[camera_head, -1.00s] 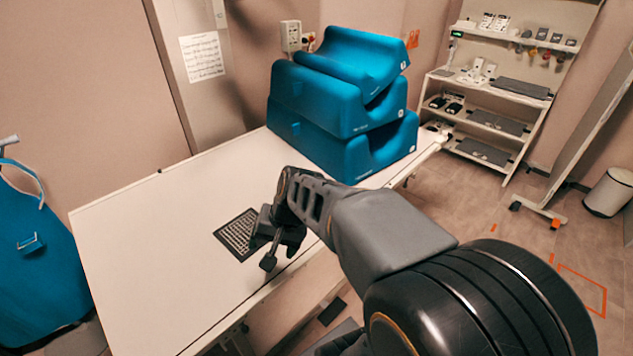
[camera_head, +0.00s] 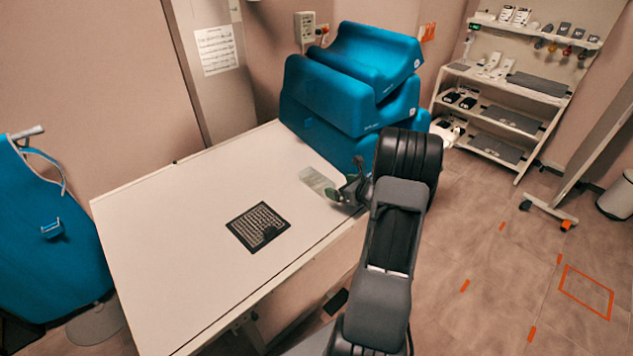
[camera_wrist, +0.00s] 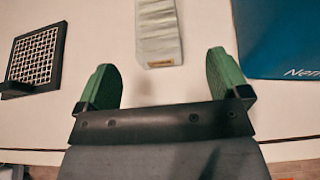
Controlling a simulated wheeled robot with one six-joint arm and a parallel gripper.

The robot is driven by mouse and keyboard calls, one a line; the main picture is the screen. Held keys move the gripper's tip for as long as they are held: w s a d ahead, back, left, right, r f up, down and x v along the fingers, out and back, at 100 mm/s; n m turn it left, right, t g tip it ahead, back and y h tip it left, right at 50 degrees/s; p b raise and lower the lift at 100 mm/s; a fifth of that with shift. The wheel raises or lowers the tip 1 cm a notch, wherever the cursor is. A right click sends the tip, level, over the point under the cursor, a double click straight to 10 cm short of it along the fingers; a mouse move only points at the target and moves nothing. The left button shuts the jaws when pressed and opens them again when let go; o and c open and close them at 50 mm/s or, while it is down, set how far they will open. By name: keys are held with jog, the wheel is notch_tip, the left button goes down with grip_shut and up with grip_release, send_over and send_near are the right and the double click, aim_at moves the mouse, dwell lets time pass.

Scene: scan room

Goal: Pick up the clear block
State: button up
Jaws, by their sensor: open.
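The clear block (camera_head: 319,182) is a pale, see-through slab lying on the white table near the blue cushions. In the wrist view the clear block (camera_wrist: 158,33) lies ahead of the fingers, roughly midway between their lines, with a small tan strip at its near end. My gripper (camera_head: 343,193) is over the table's right edge, close to the block. In the wrist view my gripper (camera_wrist: 160,75) has its two green fingers wide apart with nothing between them. The block's far end is cut off there.
A black grid plate (camera_head: 258,227) lies left of the block on the white table (camera_head: 170,250). Stacked blue cushions (camera_head: 345,90) stand right behind the block; one shows at the right in the wrist view (camera_wrist: 285,40). The table's left part is clear.

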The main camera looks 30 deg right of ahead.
aim_at(322, 181)
jog(key=x, duration=0.3)
jog(key=shift+w+f, duration=0.1)
jog(key=shift+w, duration=0.1)
jog(key=shift+a+p+x, duration=0.15)
jog(key=shift+p+x, duration=0.45)
jog(key=shift+x, duration=0.75)
jog(key=shift+a+p+x, duration=0.1)
jog(key=shift+p+x, duration=0.45)
jog(key=shift+x, duration=0.75)
jog(key=shift+s+f, duration=0.1)
jog(key=shift+s, duration=0.05)
jog(key=shift+c, duration=0.3)
jog(key=c, duration=1.1)
jog(key=shift+c, duration=0.5)
jog(key=shift+r, duration=0.25)
